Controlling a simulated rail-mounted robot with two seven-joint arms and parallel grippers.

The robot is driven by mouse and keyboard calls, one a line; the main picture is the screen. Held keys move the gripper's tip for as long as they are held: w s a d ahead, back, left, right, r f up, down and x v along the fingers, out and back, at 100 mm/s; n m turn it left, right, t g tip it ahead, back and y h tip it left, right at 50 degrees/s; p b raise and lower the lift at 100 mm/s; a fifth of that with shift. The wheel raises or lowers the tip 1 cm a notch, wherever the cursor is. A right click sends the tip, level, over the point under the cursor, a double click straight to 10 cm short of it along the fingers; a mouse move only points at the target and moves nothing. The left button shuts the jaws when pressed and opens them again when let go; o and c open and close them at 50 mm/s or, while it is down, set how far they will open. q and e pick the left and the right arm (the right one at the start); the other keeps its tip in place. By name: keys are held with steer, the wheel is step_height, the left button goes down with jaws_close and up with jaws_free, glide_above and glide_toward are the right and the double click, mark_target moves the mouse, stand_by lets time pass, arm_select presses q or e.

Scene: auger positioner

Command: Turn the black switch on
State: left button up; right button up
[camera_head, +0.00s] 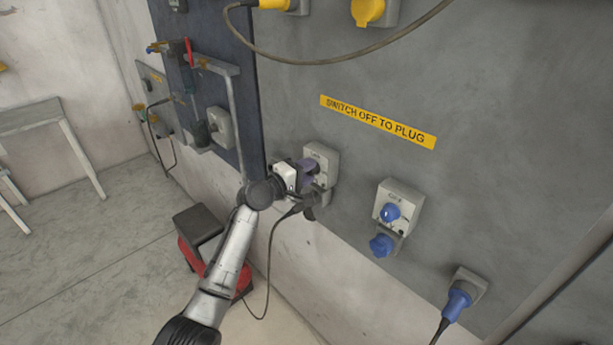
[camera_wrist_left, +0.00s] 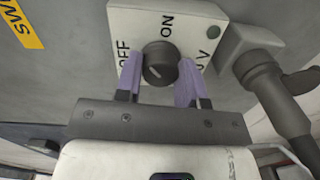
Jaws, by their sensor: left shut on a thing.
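The black switch (camera_wrist_left: 160,64) is a round knob on a pale switch box (camera_wrist_left: 200,18) marked OFF on the left and ON at the top in the left wrist view. A short pale mark shows on the knob, but I cannot tell for sure which label it points at. My left gripper (camera_head: 306,167) is at this box, which also shows in the head view (camera_head: 322,152). Its two purple fingers are on either side of the knob and shut on it. In the head view the gripper hides the knob. My right gripper is not in view.
A black plug with a cable (camera_wrist_left: 265,80) sits in the socket beside the box. To the right are a box with a blue knob (camera_head: 391,213) and a blue plug (camera_head: 458,299). A yellow sign (camera_head: 378,122) is above. A red and black case (camera_head: 199,226) stands below left.

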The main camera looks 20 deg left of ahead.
arm_select(q)
steer(key=m+b, duration=0.2)
steer(key=m, duration=0.3)
steer(key=shift+f, duration=0.2)
steer(key=shift+m+y+b, duration=0.3)
steer(key=shift+m+b, duration=0.35)
steer(key=shift+m, duration=0.85)
steer(key=o, duration=0.9)
steer(key=shift+r, duration=0.1)
steer(key=shift+s+r, duration=0.1)
steer(key=v, duration=1.3)
steer(key=shift+s+a+p, duration=0.15)
steer(key=shift+s+p, duration=0.1)
steer(key=shift+p, duration=0.15)
